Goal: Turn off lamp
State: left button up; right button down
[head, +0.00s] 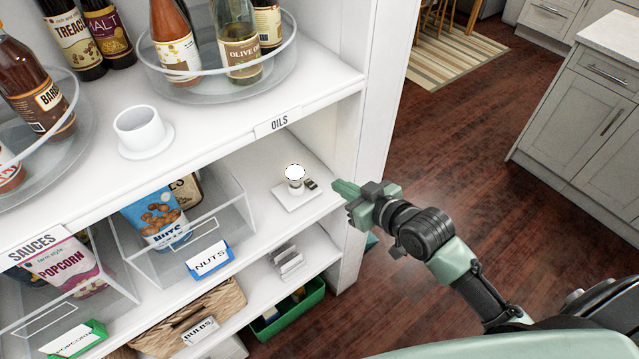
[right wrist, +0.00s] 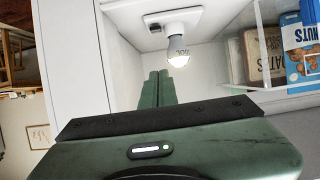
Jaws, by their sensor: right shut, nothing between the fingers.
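The lamp is a round bulb (head: 295,172) on a small white base plate (head: 290,203), standing on the middle shelf near its right end. The bulb glows white. A small dark switch (head: 311,184) sits on the plate to the right of the bulb. In the right wrist view the bulb (right wrist: 178,52), plate (right wrist: 182,17) and switch (right wrist: 154,28) show beyond the fingers. My right gripper (head: 338,187) is shut and empty. It is at the shelf's right opening, a short way right of the switch, apparently not touching it. My left gripper is not in view.
The shelf's right side wall (head: 378,110) stands close to my right gripper. A clear bin with a nuts bag (head: 157,215) is left of the lamp. The shelf above (head: 225,120) carries bottles and a white cup (head: 140,130). Open wooden floor (head: 450,130) lies right.

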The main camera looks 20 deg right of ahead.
jog(key=p, duration=0.2)
send_over(314, 186)
jog(key=s, duration=0.2)
jog(key=f, duration=0.3)
jog(key=shift+w+d+f, duration=0.15)
jog(key=shift+d+f, duration=0.1)
jog(key=shift+f, duration=0.15)
jog(key=f, duration=0.2)
jog(key=shift+s+f, duration=0.2)
jog(key=shift+f, duration=0.2)
jog(key=shift+s+d+f, duration=0.15)
jog(key=shift+f, duration=0.55)
jog(key=shift+f, duration=0.1)
jog(key=f+b, duration=0.1)
jog(key=b, duration=0.1)
jog(key=shift+s+f+t+b, duration=0.1)
jog(key=shift+f+t+b, duration=0.05)
jog(key=shift+t+b, duration=0.2)
jog(key=shift+r, duration=0.2)
jog(key=shift+r+p, duration=0.9)
jog(key=shift+r, duration=0.05)
